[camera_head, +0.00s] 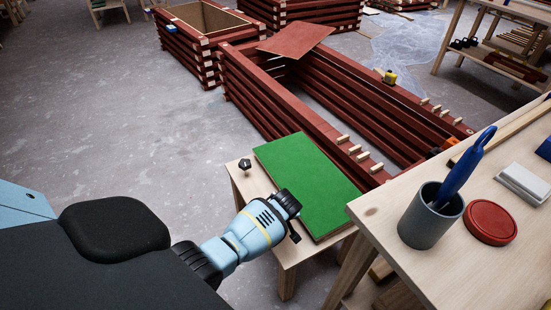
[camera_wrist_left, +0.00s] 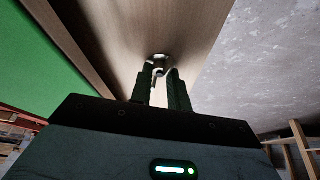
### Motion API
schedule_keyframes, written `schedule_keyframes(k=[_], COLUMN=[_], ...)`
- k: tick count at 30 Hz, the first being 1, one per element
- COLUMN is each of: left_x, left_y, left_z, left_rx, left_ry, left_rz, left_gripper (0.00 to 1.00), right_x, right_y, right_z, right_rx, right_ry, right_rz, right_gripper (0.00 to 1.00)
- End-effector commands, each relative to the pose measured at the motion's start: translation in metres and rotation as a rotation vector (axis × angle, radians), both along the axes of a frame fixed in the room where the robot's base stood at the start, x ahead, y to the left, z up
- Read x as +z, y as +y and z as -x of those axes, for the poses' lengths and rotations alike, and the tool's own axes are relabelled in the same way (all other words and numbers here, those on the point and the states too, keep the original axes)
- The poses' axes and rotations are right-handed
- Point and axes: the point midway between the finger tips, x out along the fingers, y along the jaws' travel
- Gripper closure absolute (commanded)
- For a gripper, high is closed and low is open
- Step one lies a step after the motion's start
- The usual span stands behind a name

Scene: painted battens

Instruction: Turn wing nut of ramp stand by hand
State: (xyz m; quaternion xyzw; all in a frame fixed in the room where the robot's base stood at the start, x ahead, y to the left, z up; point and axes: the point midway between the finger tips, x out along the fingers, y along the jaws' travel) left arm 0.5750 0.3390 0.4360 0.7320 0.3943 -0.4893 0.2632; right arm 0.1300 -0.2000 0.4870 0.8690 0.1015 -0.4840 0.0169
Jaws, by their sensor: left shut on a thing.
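The stand (camera_head: 256,187) is a small light-wood table with a flat green board (camera_head: 310,180) lying on its top. A dark knob (camera_head: 244,165) sits at the stand's left corner. My left gripper (camera_wrist_left: 162,76) is at the near edge of the stand. In the left wrist view its two dark fingers are shut on a small shiny metal wing nut (camera_wrist_left: 160,63) against the wooden face. The fingers partly cover the nut, so its wing angle is hard to tell. In the head view my own wrist hides the nut. My right gripper is not in view.
A workbench (camera_head: 400,270) stands close at right, bearing a grey cup (camera_head: 430,222) with a blue tool and a red round lid (camera_head: 490,222). Dark red stacked battens (camera_head: 285,110) form a long frame behind the stand. Open concrete floor (camera_head: 120,130) lies to the left.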

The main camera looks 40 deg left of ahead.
Motion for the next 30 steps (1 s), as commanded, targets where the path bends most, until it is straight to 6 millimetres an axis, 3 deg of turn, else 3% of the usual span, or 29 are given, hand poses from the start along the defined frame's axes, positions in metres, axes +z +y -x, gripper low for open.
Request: schedule_keyframes(k=[18, 30], left_x=[-0.004, -0.003], left_y=[-0.003, -0.002], left_z=[-0.005, -0.008], left_rx=[0.584, 0.869], left_ry=[0.003, 0.002], left_rz=[0.001, 0.000], left_gripper=[1.00, 1.00], right_x=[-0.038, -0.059], right_y=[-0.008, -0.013], right_z=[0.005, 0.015], right_rx=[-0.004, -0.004], right_ry=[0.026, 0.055], right_rz=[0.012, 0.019], right_gripper=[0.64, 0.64])
